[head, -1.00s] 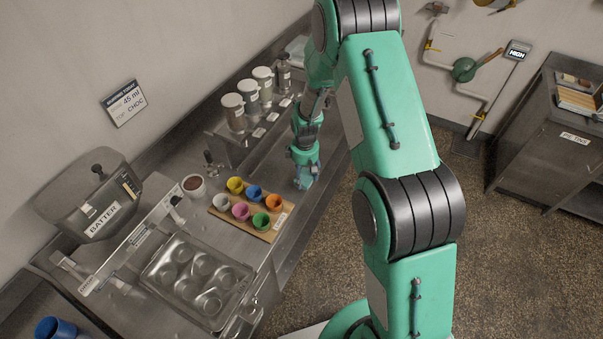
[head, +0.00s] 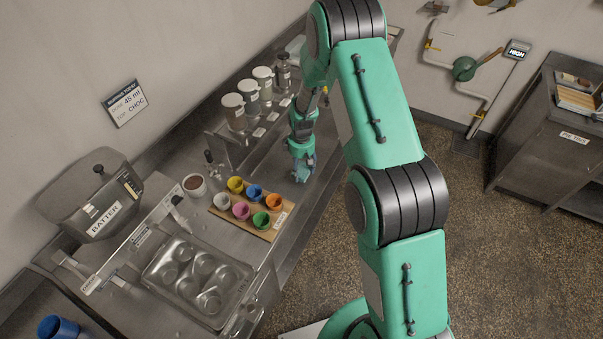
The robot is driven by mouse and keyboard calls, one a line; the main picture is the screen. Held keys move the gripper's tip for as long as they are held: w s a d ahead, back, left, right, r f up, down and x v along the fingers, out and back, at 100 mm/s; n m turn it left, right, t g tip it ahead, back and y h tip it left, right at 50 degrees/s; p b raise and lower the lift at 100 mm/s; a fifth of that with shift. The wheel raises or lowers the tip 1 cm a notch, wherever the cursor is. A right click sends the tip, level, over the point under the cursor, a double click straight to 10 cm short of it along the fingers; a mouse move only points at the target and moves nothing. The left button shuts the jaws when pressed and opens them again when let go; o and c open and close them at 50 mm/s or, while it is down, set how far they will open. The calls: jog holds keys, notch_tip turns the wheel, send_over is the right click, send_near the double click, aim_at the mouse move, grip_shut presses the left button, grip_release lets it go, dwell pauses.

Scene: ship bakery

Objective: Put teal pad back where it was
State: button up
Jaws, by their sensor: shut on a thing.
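My gripper (head: 301,176) points down over the counter, just right of the wooden cup board. It is shut on a small blue-teal thing at its fingertips, which I take to be the teal pad. The fingers and my arm's similar colour hide most of its outline. I cannot tell whether it touches the counter. No other teal pad shows clearly.
The wooden board (head: 225,213) holds several coloured cups near my gripper. Lidded jars (head: 233,111) stand on a raised shelf behind. A muffin tin (head: 160,265), a brown-filled cup (head: 194,186) and a batter hopper (head: 85,198) are to the left. Bare counter shows around my gripper.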

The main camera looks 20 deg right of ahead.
aim_at(301, 171)
jog(key=shift+f, duration=1.25)
jog(key=shift+f, duration=0.15)
jog(key=o, duration=1.1)
jog(key=shift+r+b, duration=0.55)
jog(key=shift+r, duration=5.6)
